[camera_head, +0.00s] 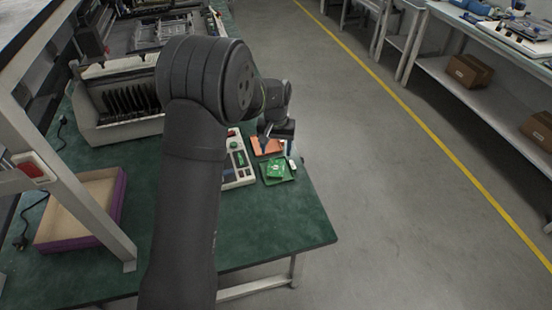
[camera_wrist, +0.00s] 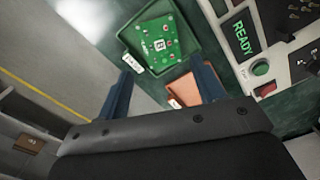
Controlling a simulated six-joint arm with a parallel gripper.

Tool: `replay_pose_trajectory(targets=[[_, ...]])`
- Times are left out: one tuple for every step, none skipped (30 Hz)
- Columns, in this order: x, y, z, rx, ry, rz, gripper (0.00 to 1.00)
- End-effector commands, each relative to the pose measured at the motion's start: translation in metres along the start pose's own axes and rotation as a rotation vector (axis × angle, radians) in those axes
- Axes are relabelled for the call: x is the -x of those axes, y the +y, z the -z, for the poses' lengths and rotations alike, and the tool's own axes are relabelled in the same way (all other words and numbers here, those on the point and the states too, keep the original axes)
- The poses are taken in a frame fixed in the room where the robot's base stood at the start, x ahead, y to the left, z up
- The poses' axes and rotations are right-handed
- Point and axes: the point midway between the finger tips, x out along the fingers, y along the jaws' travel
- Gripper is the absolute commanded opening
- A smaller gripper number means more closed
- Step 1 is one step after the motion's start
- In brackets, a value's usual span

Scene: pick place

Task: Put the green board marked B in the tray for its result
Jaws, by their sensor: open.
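The green board marked B (camera_wrist: 160,45) lies inside a green tray (camera_wrist: 190,49) in the wrist view. In the head view the board (camera_head: 275,169) shows in the green tray (camera_head: 278,182) near the table's right edge. A white label sits at the tray's near side. An orange tray (camera_head: 266,146) is beside the green one, and part of it shows between my fingers in the wrist view (camera_wrist: 188,92). My gripper (camera_wrist: 163,88) is open and empty, with its two blue fingers apart, above the trays and clear of the board.
A light-coloured tester (camera_wrist: 265,75) with a screen reading READY and a green button stands beside the trays. A slotted rack (camera_head: 120,100) is at the back left. A purple-sided box (camera_head: 117,203) is at the front left. The green table (camera_head: 285,225) is clear at its front right.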

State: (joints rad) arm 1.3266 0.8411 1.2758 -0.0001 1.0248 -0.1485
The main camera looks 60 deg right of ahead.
Motion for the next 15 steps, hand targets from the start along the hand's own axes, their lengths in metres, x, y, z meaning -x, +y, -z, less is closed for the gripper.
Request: replay_pose_trajectory(targets=[[0.01, 0.0, 0.001, 0.0, 0.004, -0.001, 0.63], [0.015, 0.0, 0.001, 0.0, 0.003, 0.0, 0.63], [0.02, 0.0, 0.001, 0.0, 0.003, 0.0, 0.63], [0.024, 0.0, 0.001, 0.0, 0.003, 0.0, 0.63], [0.027, 0.0, 0.001, 0.0, 0.003, 0.0, 0.63], [0.03, 0.0, 0.001, 0.0, 0.002, 0.0, 0.63], [0.032, 0.0, 0.0, 0.0, 0.002, 0.0, 0.63], [0.034, 0.0, 0.0, 0.0, 0.001, 0.0, 0.63], [0.035, 0.0, 0.0, 0.0, 0.001, 0.0, 0.63], [0.036, 0.0, 0.0, 0.0, 0.001, 0.0, 0.63], [0.036, 0.0, 0.0, 0.0, 0.001, 0.0, 0.63], [0.036, 0.0, 0.0, 0.0, 0.001, 0.0, 0.63], [0.036, 0.0, 0.0, 0.0, 0.0, 0.0, 0.63], [0.036, 0.0, 0.0, 0.0, 0.0, 0.0, 0.63], [0.036, 0.0, 0.0, 0.0, 0.0, 0.0, 0.63]])
